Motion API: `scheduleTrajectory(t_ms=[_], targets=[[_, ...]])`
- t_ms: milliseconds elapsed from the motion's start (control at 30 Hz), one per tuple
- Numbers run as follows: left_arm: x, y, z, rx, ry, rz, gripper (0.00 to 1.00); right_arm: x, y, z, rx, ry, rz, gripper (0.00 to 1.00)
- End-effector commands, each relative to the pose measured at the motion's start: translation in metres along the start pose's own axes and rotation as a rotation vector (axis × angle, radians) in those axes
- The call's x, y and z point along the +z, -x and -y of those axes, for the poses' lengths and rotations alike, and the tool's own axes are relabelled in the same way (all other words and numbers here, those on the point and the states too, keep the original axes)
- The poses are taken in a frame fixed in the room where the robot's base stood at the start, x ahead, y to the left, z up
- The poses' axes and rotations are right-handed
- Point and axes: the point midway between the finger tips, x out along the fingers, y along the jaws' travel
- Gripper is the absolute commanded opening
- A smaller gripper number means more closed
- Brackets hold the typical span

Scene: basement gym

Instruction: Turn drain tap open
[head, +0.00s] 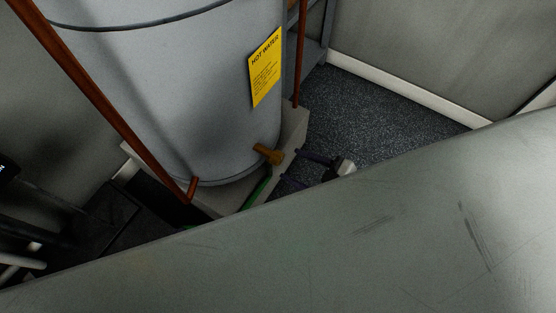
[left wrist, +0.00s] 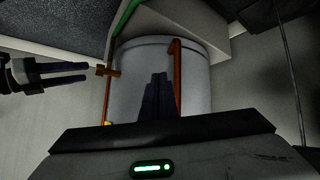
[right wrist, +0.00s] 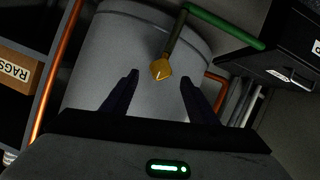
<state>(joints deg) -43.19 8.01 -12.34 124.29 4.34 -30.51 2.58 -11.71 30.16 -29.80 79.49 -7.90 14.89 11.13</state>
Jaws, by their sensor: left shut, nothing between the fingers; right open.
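The brass drain tap (head: 268,153) sticks out low on the grey hot water tank (head: 200,100). A green hose (head: 258,188) runs below it. My right gripper (head: 293,167) is open beside the tap in the head view, apart from it. In the right wrist view the tap (right wrist: 161,70) shows beyond and between the open fingers (right wrist: 160,85). My left gripper (left wrist: 158,82) is shut and empty in the left wrist view, pointing at the tank. The tap (left wrist: 108,71) is left of it there, with my open right gripper further left. I cannot make out my left gripper in the head view.
Copper pipes (head: 110,108) run beside the tank, which stands on a pale plinth (head: 292,130). Shelving with a rags box (right wrist: 15,75) stands to one side and a black box (right wrist: 275,55) to the other. Dark speckled floor (head: 370,115) is clear at the right.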

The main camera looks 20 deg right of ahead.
Motion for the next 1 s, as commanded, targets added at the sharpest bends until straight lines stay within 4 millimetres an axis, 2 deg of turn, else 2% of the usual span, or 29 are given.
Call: scheduleTrajectory(t_ms=[33, 100, 333, 500, 767, 867, 1000], targets=[[0.004, -0.003, 0.000, 0.001, 0.004, -0.002, 0.00, 0.002, -0.013, 0.001, 0.001, -0.001, -0.003, 0.54], [0.006, -0.005, 0.000, 0.003, 0.008, -0.004, 0.00, 0.002, -0.026, 0.000, 0.002, 0.001, -0.002, 0.54], [0.006, -0.015, -0.004, 0.023, -0.001, 0.023, 0.00, 0.002, -0.061, 0.001, 0.001, -0.001, 0.000, 0.54], [0.007, -0.018, -0.006, 0.031, -0.005, 0.038, 0.00, 0.001, -0.071, 0.001, 0.001, 0.000, 0.002, 0.54], [0.007, -0.018, -0.007, 0.033, -0.005, 0.042, 0.00, 0.001, -0.072, 0.001, 0.000, -0.001, 0.003, 0.54], [0.007, -0.018, -0.007, 0.032, -0.005, 0.042, 0.00, 0.001, -0.072, 0.001, 0.000, -0.001, 0.002, 0.40], [0.008, -0.018, -0.007, 0.032, -0.005, 0.042, 0.00, 0.001, -0.072, 0.001, 0.000, -0.001, 0.002, 0.16]])
